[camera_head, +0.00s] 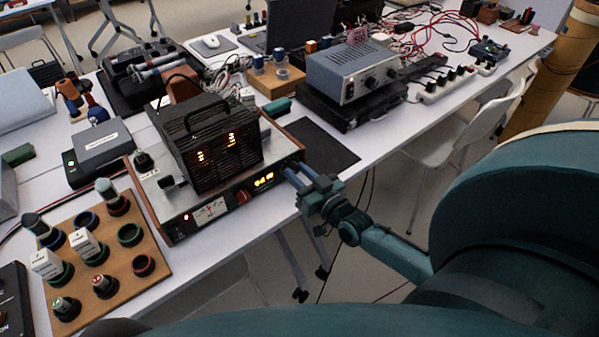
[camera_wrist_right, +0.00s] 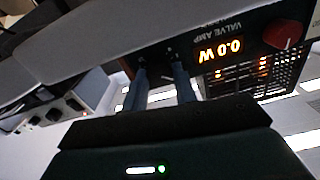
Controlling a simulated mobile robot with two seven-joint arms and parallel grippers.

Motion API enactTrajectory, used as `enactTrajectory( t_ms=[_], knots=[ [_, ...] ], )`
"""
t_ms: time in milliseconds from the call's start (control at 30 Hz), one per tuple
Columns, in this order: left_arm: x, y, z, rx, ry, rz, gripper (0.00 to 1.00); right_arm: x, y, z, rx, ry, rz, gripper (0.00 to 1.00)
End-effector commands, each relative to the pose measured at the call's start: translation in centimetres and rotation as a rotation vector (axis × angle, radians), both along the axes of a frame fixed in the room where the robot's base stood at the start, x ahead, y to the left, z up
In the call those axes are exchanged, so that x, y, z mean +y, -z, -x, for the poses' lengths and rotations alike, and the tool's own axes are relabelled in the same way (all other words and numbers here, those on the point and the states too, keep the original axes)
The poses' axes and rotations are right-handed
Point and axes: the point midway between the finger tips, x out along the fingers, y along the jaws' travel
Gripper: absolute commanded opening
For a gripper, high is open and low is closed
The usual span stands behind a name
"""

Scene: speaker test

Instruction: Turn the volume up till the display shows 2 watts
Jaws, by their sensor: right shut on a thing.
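The valve amp (camera_head: 228,208) stands on the white table, its front panel facing me. My right gripper (camera_head: 297,174) is at the right end of the front panel, right of the display. In the wrist view its two blue fingers (camera_wrist_right: 164,72) reach to the panel and are shut on a control there, seemingly the volume knob, mostly hidden between them. My left gripper is not in view.
A red knob (camera_head: 243,197) sits left of the display. A black grille cage with a handle (camera_head: 215,145) stands on the amp. A wooden board with several knobs and rings (camera_head: 115,262) is at the left. A grey instrument (camera_head: 352,70) stands behind. A dark mat (camera_head: 318,148) lies beside the amp.

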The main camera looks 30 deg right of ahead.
Motion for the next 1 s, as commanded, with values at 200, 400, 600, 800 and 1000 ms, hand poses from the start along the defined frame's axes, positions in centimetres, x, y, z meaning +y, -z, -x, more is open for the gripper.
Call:
enactTrajectory(
  t_ms=[200, 400, 600, 800, 1000],
  knots=[
    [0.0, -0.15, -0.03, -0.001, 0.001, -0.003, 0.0, -0.01, -0.01, -0.01, 0.016, -0.001, -0.186, 0.05],
    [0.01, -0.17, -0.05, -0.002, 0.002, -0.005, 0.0, -0.02, 0.01, 0.0, 0.025, -0.001, -0.318, 0.05],
    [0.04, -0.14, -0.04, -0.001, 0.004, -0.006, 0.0, -0.05, 0.02, -0.01, 0.032, 0.0, -0.404, 0.05],
    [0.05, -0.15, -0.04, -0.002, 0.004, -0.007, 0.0, -0.05, 0.02, -0.01, 0.035, 0.0, -0.443, 0.05],
    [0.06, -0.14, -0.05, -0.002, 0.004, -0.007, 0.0, -0.05, 0.02, 0.0, 0.036, 0.0, -0.453, 0.05]
  ],
)
